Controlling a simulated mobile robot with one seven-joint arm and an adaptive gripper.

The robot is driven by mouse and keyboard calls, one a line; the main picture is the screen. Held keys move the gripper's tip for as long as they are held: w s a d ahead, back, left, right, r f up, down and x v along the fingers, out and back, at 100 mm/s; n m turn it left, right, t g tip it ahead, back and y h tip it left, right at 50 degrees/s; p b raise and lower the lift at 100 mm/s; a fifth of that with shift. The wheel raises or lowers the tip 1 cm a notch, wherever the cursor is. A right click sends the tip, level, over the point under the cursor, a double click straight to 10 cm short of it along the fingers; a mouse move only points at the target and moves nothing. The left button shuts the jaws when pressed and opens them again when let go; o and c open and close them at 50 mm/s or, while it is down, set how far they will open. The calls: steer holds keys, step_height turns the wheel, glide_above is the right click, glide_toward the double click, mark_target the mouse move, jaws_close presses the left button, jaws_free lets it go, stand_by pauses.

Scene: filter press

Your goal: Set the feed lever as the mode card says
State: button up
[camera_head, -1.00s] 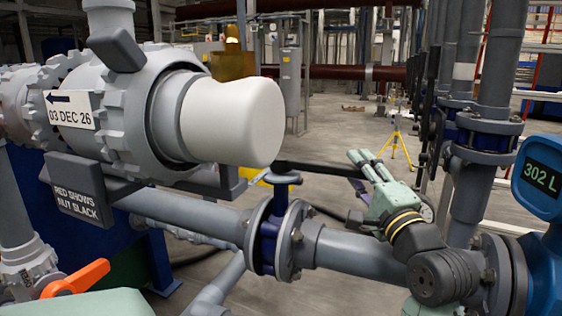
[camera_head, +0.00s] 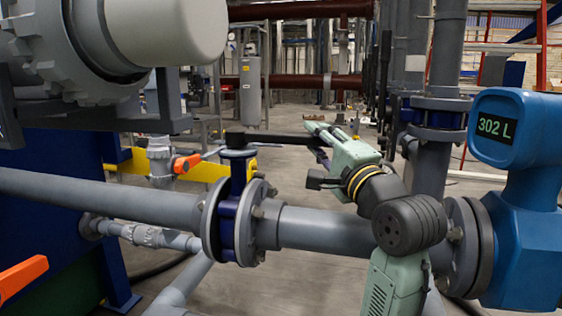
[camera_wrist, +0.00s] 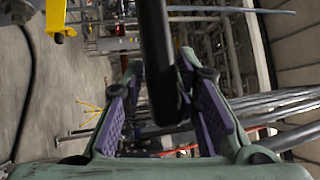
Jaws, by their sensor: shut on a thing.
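The feed lever (camera_head: 275,138) is a black bar on top of a blue valve (camera_head: 235,205) in the grey pipe. It points to the right, roughly along the pipe, in the head view. My gripper (camera_head: 317,143) is at the lever's free end, shut on it. In the wrist view the black lever (camera_wrist: 158,55) runs down between my two purple-padded fingers; the exact contact is hard to see. No mode card can be made out in the current views.
A blue meter (camera_head: 525,190) reading 302 L stands at the right. A large grey-and-white cylinder assembly (camera_head: 165,30) hangs at the upper left. Orange handles (camera_head: 187,163) show at the left. A vertical pipe (camera_head: 435,130) rises behind my arm. Open floor lies beyond.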

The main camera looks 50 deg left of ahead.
steer(key=shift+s+d+b, duration=0.25)
steer(key=shift+s+d, duration=0.15)
steer(key=shift+s, duration=0.45)
steer(key=shift+s+d+b, duration=0.25)
steer(key=shift+s+d, duration=0.15)
steer(key=shift+s, duration=0.4)
steer(key=s+b, duration=0.2)
steer(key=s, duration=0.8)
steer(key=shift+d, duration=0.1)
steer(key=shift+s+a+r, duration=0.1)
steer(key=shift+s+a, duration=0.1)
steer(key=shift+s, duration=0.6)
jaws_close()
steer(key=s+a+p, duration=0.1)
steer(key=s+a, duration=0.7)
steer(key=shift+s+p, duration=0.2)
steer(key=shift+p, duration=0.1)
